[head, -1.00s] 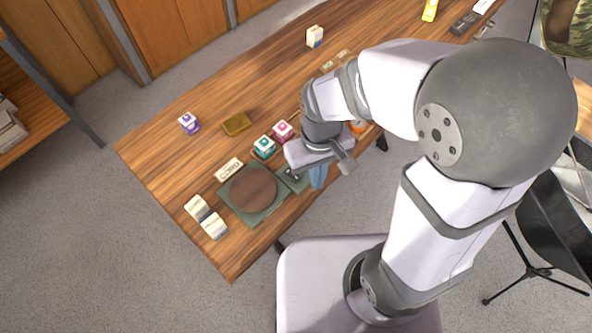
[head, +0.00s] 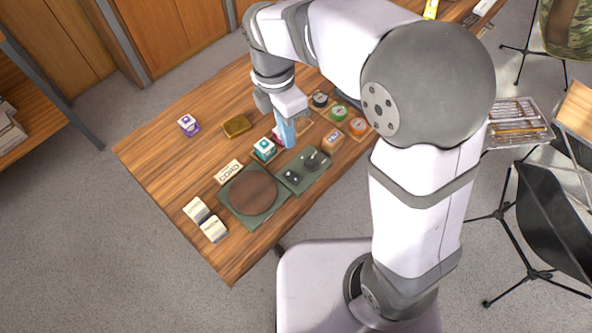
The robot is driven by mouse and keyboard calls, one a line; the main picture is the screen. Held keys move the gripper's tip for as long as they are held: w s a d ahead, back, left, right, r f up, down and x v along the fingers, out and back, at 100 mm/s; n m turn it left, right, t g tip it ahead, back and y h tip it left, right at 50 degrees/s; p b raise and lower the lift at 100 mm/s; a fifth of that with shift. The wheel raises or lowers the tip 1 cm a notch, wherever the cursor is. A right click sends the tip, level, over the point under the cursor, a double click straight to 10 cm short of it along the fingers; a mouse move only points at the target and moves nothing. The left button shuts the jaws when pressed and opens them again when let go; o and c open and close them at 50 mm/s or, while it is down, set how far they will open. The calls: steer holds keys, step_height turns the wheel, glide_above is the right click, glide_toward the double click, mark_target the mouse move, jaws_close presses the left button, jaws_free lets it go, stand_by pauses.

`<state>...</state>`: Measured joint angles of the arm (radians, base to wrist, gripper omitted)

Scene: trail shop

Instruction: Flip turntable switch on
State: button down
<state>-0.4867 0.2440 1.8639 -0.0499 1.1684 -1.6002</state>
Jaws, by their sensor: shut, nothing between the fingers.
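The turntable (head: 250,190) is a round brown wooden disc on a dark green square base, near the front edge of the wooden table. A dark green control panel (head: 318,172) adjoins its right side. On the panel stand a larger dark knob or lever (head: 312,161) and small pale-and-dark fittings (head: 291,175). The switch's position is too small to tell. My gripper (head: 287,142), with light blue fingers, is shut and empty. It points down above the table, behind the panel and apart from its fittings in the picture.
A teal-labelled box (head: 264,148) stands just left of my gripper, with a pink box partly hidden behind the fingers. A CORD sign (head: 229,172) and cream boxes (head: 213,229) flank the turntable. The table's left end is mostly clear.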

mark_target(298, 181)
steer(key=shift+s+d+n, duration=0.1)
steer(key=shift+s+n, duration=0.1)
steer(key=shift+n, duration=1.2)
steer(key=shift+f, duration=0.1)
steer(key=f, duration=0.4)
steer(key=s+d+f+p, duration=0.1)
steer(key=f, duration=0.4)
steer(key=f+p, duration=0.1)
steer(key=f, duration=0.3)
steer(key=shift+s+d+f, duration=0.3)
